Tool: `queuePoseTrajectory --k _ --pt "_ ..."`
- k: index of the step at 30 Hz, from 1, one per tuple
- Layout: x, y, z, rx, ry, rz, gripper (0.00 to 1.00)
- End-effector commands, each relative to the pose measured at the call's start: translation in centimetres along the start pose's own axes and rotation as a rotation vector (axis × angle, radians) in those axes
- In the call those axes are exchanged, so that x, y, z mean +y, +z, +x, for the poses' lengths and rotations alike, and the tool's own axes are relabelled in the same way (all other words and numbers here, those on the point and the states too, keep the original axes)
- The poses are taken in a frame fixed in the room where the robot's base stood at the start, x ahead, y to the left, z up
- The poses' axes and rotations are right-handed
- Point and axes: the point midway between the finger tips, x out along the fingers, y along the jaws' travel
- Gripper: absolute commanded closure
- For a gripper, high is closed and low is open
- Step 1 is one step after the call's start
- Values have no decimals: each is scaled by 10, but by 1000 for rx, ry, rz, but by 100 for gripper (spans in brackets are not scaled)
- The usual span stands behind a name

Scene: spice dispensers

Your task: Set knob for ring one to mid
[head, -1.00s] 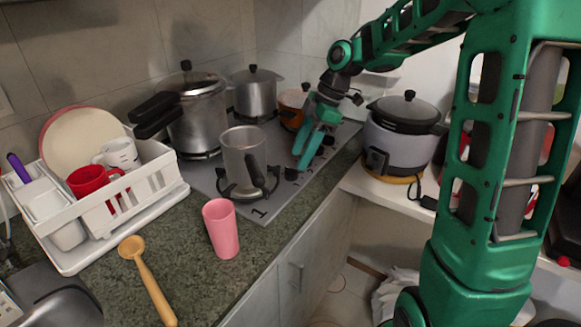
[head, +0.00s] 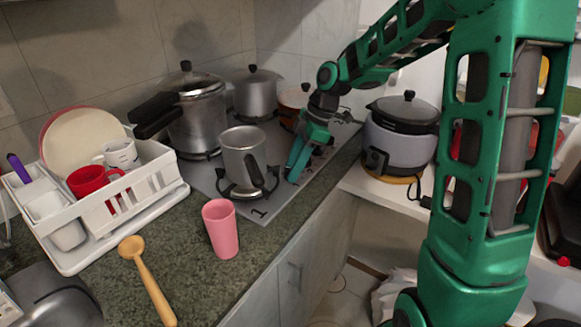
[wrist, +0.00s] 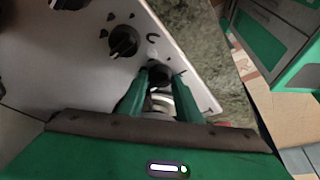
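The grey stove top (head: 205,180) has a printed 1 (head: 260,212) at its near corner. A steel pot (head: 243,160) stands on the nearest burner, beside that mark. My gripper (head: 291,178) points down over the control strip right of the pot. In the wrist view my gripper (wrist: 160,75) has its two green fingers apart, one on each side of a dark knob (wrist: 159,77). The knob's pointer is mostly hidden, and I cannot tell whether the fingers touch it. A second black knob (wrist: 123,41) lies up and left, clear of the fingers.
A pink cup (head: 221,230) stands on the counter (head: 180,250) by the stove corner. A pressure cooker (head: 197,115), a steel pot (head: 256,95) and an orange pot (head: 293,98) stand behind. A rice cooker (head: 400,145) is at right, a dish rack (head: 120,215) at left.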

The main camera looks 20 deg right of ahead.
Motion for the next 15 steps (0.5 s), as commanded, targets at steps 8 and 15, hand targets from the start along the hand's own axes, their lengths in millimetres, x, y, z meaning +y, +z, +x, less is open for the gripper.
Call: queuePoseTrajectory --k 8,15 --pt "-1 2 -2 8 10 20 92" --pt "-2 3 -3 6 53 125 92"
